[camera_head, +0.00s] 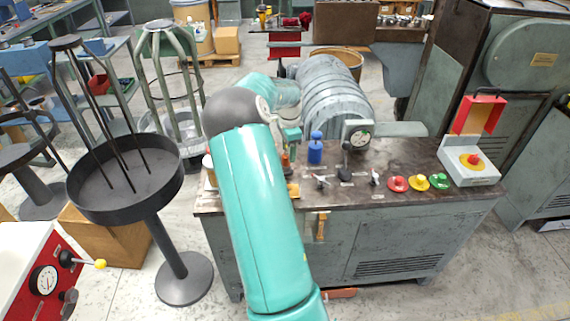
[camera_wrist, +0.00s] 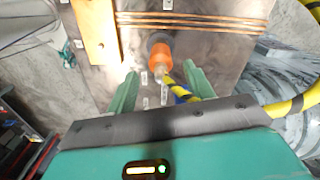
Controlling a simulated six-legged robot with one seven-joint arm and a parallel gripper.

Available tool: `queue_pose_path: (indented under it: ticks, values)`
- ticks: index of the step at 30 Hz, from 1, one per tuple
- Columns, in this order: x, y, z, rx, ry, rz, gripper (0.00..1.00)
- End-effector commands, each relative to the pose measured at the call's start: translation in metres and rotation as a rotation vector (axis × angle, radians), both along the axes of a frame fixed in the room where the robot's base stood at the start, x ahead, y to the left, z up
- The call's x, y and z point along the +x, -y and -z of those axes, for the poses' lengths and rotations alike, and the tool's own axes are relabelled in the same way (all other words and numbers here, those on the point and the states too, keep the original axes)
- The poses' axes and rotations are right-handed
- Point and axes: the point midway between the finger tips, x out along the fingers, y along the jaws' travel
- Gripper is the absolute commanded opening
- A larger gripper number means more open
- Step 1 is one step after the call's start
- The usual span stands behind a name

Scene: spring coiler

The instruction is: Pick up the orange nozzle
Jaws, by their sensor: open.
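The orange nozzle (camera_wrist: 160,56) shows in the wrist view, just beyond my fingertips and near the middle between them. It has a dark round part at its far end and a pale tip toward me. My gripper (camera_wrist: 161,76) is open, with one green finger on each side and no visible contact with the nozzle. In the head view my gripper (camera_head: 291,136) is above the left part of the workbench top (camera_head: 400,160), partly hidden by my arm.
Copper rods (camera_wrist: 200,22) lie beyond the nozzle. A blue bottle-like object (camera_head: 315,148) and a dial gauge (camera_head: 358,135) stand right of my gripper. A black round stand (camera_head: 130,190) is at the left.

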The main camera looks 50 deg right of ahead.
Motion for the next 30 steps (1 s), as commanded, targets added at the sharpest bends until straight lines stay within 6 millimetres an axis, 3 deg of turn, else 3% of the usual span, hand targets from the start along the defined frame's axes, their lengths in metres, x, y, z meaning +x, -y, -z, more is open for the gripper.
queue_pose_path:
  ticks: [5, 12, 20, 28, 30]
  values:
    - [0.004, -0.003, 0.013, 0.001, 0.0, -0.001, 0.52]
    - [0.009, -0.005, 0.048, 0.0, -0.001, -0.003, 0.52]
    - [0.01, -0.005, 0.053, -0.001, 0.001, -0.004, 0.52]
    - [0.01, -0.005, 0.053, -0.001, 0.001, -0.003, 0.01]
    - [0.01, -0.005, 0.052, -0.001, 0.002, -0.003, 0.0]
